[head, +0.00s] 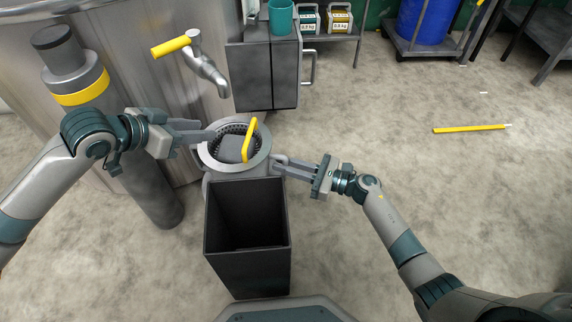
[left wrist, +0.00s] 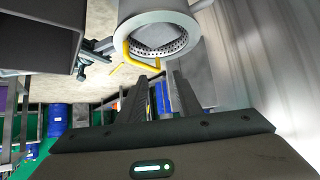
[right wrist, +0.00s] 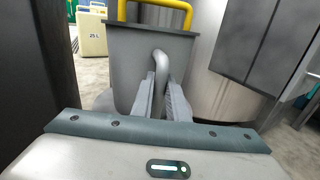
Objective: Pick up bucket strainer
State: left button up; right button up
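The bucket strainer (head: 207,156) is a grey round-rimmed vessel with a perforated inside and a yellow handle (head: 249,140). A grey block-like mass shows inside it. Its rim and perforated wall show in the left wrist view (left wrist: 150,16). The right wrist view shows a grey bucket body (right wrist: 125,50) with a bent grey side handle (right wrist: 161,62). My left gripper (head: 212,134) is open, with its tips by the strainer's left rim. My right gripper (head: 275,165) is at the right side, its fingers around the side handle. Whether they press on it is unclear.
A black open bin (head: 248,270) stands just in front of the strainer. A tap with a yellow lever (head: 205,70) and a large metal drum (head: 130,25) are behind left. A dark cabinet (head: 262,75) stands behind. The floor at right is mostly clear, with a yellow bar (head: 468,128).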

pick_arm(q)
jog(key=shift+o, duration=0.2)
jog(key=d+r+n+g+y, duration=0.1)
jog(key=d+r+n+y, duration=0.1)
jog(key=d, duration=0.3)
jog(key=w+d+r+n+g+y, duration=0.1)
jog(key=d+r+n+g+y, duration=0.1)
jog(key=d+n+y, duration=0.2)
jog(key=shift+d+r, duration=0.35)
jog(key=shift+d, duration=0.05)
jog(key=shift+w, duration=0.15)
send_over(247, 138)
jog(key=shift+f, duration=3.2)
